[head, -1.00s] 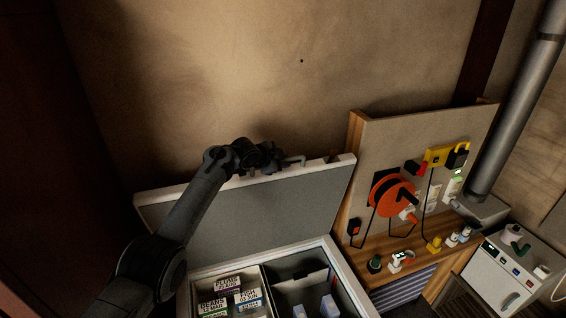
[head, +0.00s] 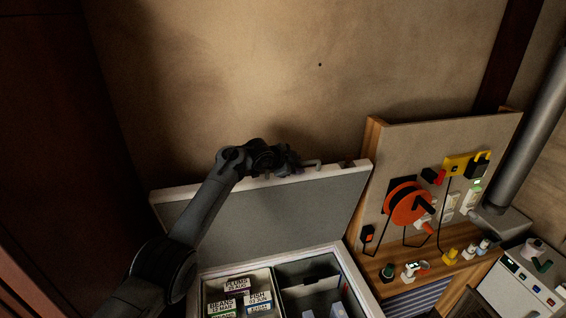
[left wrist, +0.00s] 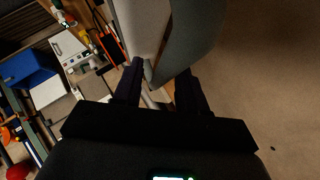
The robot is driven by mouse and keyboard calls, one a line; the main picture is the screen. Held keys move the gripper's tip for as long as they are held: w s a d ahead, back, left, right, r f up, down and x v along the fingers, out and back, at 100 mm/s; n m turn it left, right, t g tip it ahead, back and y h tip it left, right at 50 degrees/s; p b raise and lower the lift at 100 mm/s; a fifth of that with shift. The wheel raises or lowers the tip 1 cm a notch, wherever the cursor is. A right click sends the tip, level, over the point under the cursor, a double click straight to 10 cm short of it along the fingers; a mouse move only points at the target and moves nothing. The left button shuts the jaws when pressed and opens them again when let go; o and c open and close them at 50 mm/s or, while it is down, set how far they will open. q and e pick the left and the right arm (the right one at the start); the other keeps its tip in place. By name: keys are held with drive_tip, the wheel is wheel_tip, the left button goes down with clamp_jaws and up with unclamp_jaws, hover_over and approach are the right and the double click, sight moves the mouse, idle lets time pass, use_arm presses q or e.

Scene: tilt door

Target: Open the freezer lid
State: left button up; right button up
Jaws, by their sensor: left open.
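The freezer lid (head: 290,208) stands raised, its pale grey inner side facing me, tilted up against the wall side. The freezer (head: 351,268) below is open. My left gripper (head: 305,165) is at the lid's upper edge, near a small handle there. In the left wrist view the open left gripper (left wrist: 158,88) has its two dark fingers apart, with the lid (left wrist: 180,35) edge between and beyond them. Whether the fingers touch the lid is unclear. My right gripper is not in view.
Inside the freezer are labelled boxes (head: 237,300) in a left compartment and a darker right compartment. A white appliance (head: 523,283) is at the far right.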

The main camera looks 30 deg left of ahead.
use_arm(q)
drive_tip(key=b+v, duration=0.2)
drive_tip(key=v, duration=0.7)
drive_tip(key=shift+s+r, duration=0.2)
drive_tip(key=shift+s, duration=0.15)
drive_tip(key=s+d+f+n+g+y+p, duration=0.1)
drive_tip(key=s+d+f, duration=0.2)
drive_tip(key=s+f, duration=0.35)
drive_tip(key=s+d+f+n+g+y+p, duration=0.1)
drive_tip(key=s+d+f, duration=0.2)
drive_tip(key=f, duration=0.6)
drive_tip(key=s+d+f+n+g+y+p, duration=0.1)
drive_tip(key=s+d+f+n, duration=0.2)
drive_tip(key=f, duration=0.5)
drive_tip(key=s+d+f+n+g, duration=0.1)
drive_tip(key=s+d, duration=0.1)
drive_tip(key=s, duration=1)
drive_tip(key=s+d+f+n+g+p, duration=0.1)
drive_tip(key=s+d+f+n+g, duration=0.1)
drive_tip(key=s, duration=0.9)
drive_tip(key=s+d+f+n+g+p, duration=0.1)
drive_tip(key=s+d+f+n, duration=0.1)
drive_tip(key=s, duration=1)
drive_tip(key=shift+s+d+f+g+h, duration=0.2)
drive_tip(key=shift+s+d+g+h, duration=0.15)
drive_tip(key=shift+d, duration=0.45)
